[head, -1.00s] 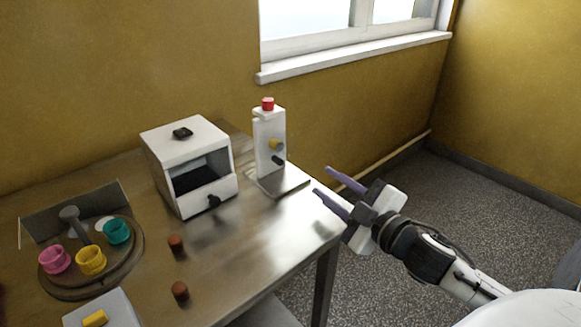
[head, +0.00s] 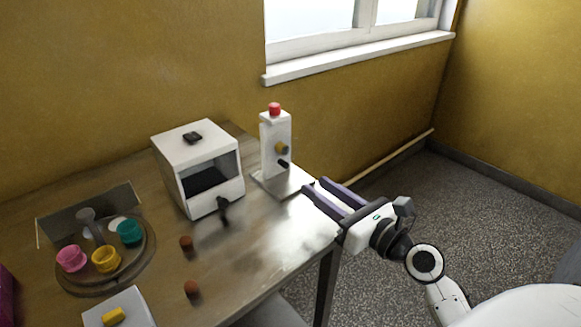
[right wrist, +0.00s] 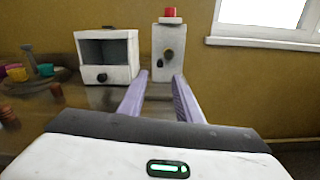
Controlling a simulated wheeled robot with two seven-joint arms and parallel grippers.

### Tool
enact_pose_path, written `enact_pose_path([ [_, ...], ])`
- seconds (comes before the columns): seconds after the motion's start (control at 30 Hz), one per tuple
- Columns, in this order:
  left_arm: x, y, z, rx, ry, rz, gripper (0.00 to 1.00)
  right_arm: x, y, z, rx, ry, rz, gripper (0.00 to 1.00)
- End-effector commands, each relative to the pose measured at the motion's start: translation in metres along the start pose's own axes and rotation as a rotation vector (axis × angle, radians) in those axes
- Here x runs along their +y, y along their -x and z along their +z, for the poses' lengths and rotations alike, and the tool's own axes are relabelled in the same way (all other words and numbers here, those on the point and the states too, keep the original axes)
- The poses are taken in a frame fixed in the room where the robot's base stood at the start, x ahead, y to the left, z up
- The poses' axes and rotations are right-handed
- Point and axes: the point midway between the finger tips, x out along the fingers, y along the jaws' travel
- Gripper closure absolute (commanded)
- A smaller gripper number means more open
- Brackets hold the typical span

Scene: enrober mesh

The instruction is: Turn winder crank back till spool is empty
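The winder looks to be the white upright post (head: 268,138) on a flat base plate (head: 290,184) near the table's right end. It has a red knob (head: 274,109) on top, a brass-coloured hub (head: 282,148) and a small black handle (head: 284,163) below it, likely the crank. The post (right wrist: 160,42) also shows in the right wrist view. I cannot tell whether anything is wound on it. My right gripper (head: 314,187) is open and empty, its purple fingers pointing at the post from the right, apart from the handle. My left gripper is not in view.
A white open-fronted box (head: 188,148) with a black front knob stands left of the post. A round turntable (head: 140,262) carries pink, yellow and teal cups. Two brown pieces (head: 186,242) lie on the table. A small white block (head: 135,304) has a yellow top piece.

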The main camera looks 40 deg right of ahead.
Motion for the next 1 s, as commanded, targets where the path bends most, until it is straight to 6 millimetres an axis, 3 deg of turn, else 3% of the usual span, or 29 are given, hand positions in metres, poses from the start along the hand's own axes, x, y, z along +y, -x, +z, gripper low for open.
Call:
enact_pose_path([
  [0.17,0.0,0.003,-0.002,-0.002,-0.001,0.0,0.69,0.001,-0.02,0.003,-0.004,-0.017,0.002,0.69],
  [0.4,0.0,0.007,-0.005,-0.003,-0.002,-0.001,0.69,0.001,-0.065,0.002,-0.003,-0.012,0.003,0.69],
  [0.6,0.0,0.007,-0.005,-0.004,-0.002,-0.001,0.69,0.0,-0.092,0.001,-0.002,-0.011,0.001,0.69],
  [1.0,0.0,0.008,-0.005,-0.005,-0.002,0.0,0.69,0.001,-0.102,0.0,0.0,-0.009,0.001,0.69],
])
